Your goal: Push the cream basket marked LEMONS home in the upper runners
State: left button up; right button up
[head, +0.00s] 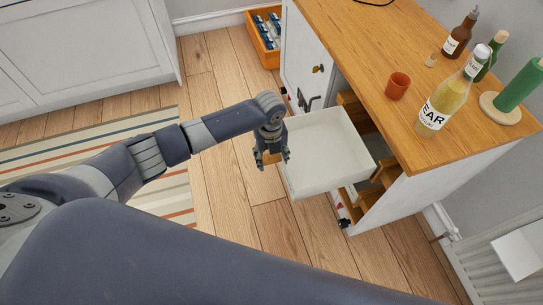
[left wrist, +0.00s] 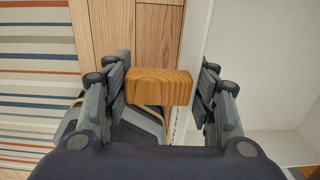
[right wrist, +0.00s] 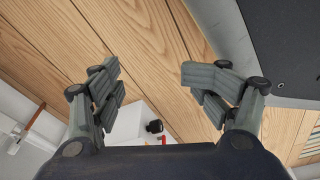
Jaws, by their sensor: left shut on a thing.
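The cream basket (head: 334,182) sticks well out of the open side of the white cabinet, roughly level. No LEMONS marking shows from here. Wooden runners (head: 386,172) show inside the cabinet beside the basket; their far parts are hidden. My left gripper (head: 271,160) is at the basket's outer left side. In the left wrist view, its fingers are shut on a wooden handle block (left wrist: 158,87) beside the basket's pale wall (left wrist: 197,60). My right gripper (right wrist: 155,90) is open and empty above the plank floor, seen only in the right wrist view.
The wooden worktop carries an orange cup (head: 397,86), a pale bottle (head: 445,100), a dark bottle (head: 460,34) and a green roll (head: 521,84). An orange crate (head: 265,42) stands behind the cabinet. A striped rug (head: 110,145) lies left. A radiator (head: 462,262) is at right.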

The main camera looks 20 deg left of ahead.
jog(key=shift+s+d+f, duration=0.15)
jog(key=shift+s+d, duration=0.4)
jog(key=shift+s+a+f+p, duration=0.25)
jog(key=shift+s+f+p, duration=0.05)
jog(key=shift+f+p, duration=0.15)
dwell(1.2)
jog(key=shift+s+d, duration=0.15)
jog(key=shift+s, duration=0.05)
dwell(0.5)
jog(key=shift+s+d+f, duration=0.25)
jog(key=shift+s+d, duration=0.05)
jog(key=shift+s, duration=0.1)
jog(key=shift+s+f+p, duration=0.15)
jog(key=shift+s+p, duration=0.2)
jog(key=shift+s, duration=0.05)
jog(key=shift+g, duration=0.5)
jog(key=s, duration=0.3)
jog(key=s+f, duration=0.1)
jog(key=s, duration=0.1)
jog(key=shift+a, duration=0.15)
